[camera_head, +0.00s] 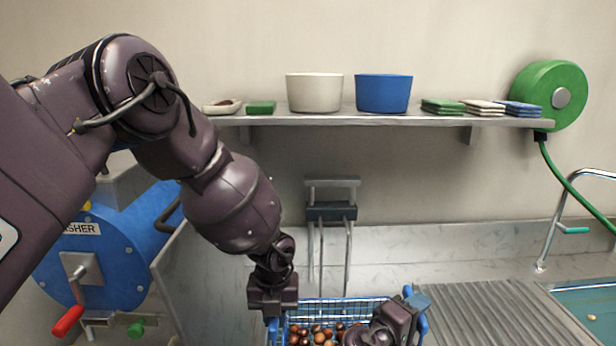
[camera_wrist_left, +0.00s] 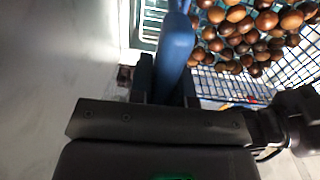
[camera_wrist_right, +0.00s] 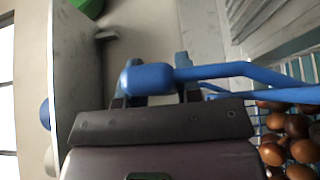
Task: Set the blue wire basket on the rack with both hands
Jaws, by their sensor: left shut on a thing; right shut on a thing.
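The blue wire basket (camera_head: 355,306) is at the bottom of the head view, full of brown chestnuts (camera_head: 318,335); its lower part is cut off by the frame. My left gripper (camera_head: 273,312) is shut on its left handle, a blue bar (camera_wrist_left: 176,48) in the left wrist view. My right gripper (camera_head: 413,308) is shut on the right handle, also seen in the right wrist view (camera_wrist_right: 150,78). A metal rack (camera_head: 331,190) with upright bars is on the wall behind the basket. Whether the basket touches anything below is hidden.
A shelf (camera_head: 390,119) above holds a white bowl (camera_head: 314,92), a blue bowl (camera_head: 384,93) and folded cloths. A blue drum machine (camera_head: 110,250) stands left. A ribbed drainboard (camera_head: 490,312) and a sink with a tap (camera_head: 550,240) lie right. A green hose reel (camera_head: 548,95) hangs on the wall.

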